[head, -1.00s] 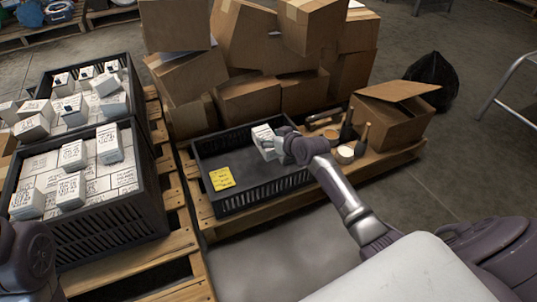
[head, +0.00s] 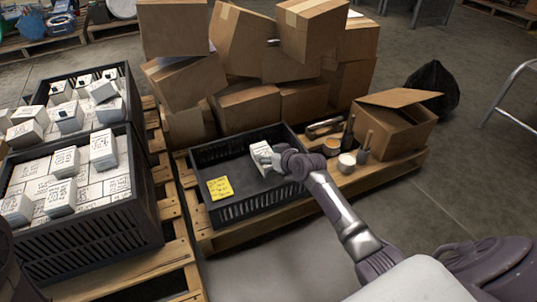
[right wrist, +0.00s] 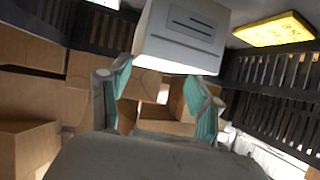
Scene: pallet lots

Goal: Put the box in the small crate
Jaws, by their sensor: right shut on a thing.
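The white box (head: 262,161) with black writing is at the small dark crate (head: 255,209) in the middle of the head view. My right gripper (head: 271,157) is shut on it from the right. The box is tilted and appears to be within the crate's walls, toward its right half. I cannot tell whether it touches the crate floor. In the right wrist view the box (right wrist: 180,38) sits between the two teal-padded fingers (right wrist: 160,92), with the crate's slatted walls around. My left gripper is out of view.
A yellow note (head: 219,187) is at the crate's left front. Larger crates (head: 90,240) full of white boxes stand left. Cardboard boxes (head: 247,110) are stacked behind. Jars (head: 346,163), brushes and an open carton (head: 393,128) share the pallet at right.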

